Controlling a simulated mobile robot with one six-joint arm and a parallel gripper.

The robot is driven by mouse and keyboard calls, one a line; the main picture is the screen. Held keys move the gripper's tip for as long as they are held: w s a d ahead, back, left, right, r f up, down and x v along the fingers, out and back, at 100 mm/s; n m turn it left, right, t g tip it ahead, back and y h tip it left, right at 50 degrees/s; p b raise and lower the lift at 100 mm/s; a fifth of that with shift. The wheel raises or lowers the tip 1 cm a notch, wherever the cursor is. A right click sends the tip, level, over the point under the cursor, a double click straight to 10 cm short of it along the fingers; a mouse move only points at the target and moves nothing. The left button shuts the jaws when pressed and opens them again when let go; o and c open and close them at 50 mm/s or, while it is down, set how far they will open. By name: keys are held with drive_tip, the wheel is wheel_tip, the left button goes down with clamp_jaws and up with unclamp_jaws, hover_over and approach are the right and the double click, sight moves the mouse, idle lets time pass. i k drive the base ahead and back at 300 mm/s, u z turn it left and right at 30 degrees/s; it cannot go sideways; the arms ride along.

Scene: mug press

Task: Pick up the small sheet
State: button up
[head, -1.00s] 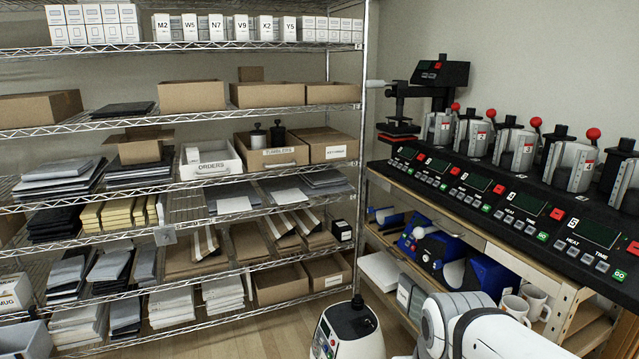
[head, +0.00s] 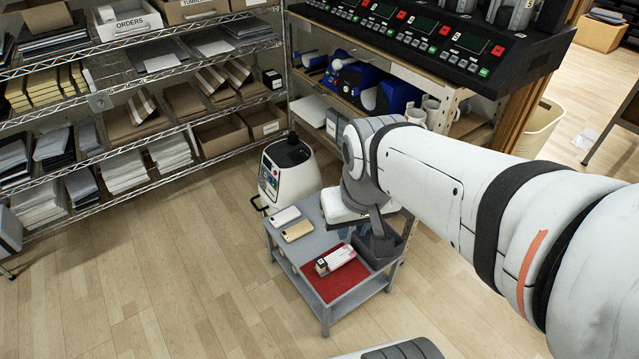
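Two flat stacks on the middle shelf of the wire rack each have a white sheet on top: a left sheet (head: 161,62) and a right sheet (head: 215,48). I cannot tell which of these, if either, is the small sheet. My gripper (head: 378,243) hangs at the end of my arm, low over the right side of a small grey cart (head: 338,312), well to the right of the rack. Its fingers are small and partly merged with the cart's grey parts, so their opening and any held thing cannot be made out.
The cart carries two phones (head: 298,231), a red mat (head: 316,287) and a small white and pink box (head: 336,259). A white machine (head: 288,178) stands behind it. A bench with several mug presses (head: 425,38) is at the back right. Floor left of the cart is clear.

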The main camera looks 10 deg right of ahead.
sight(335, 258)
drive_tip(key=z, duration=0.05)
drive_tip(key=k, duration=0.4)
drive_tip(key=u, duration=1.15)
drive_tip(key=i, duration=2.3)
drive_tip(key=z, duration=2.3)
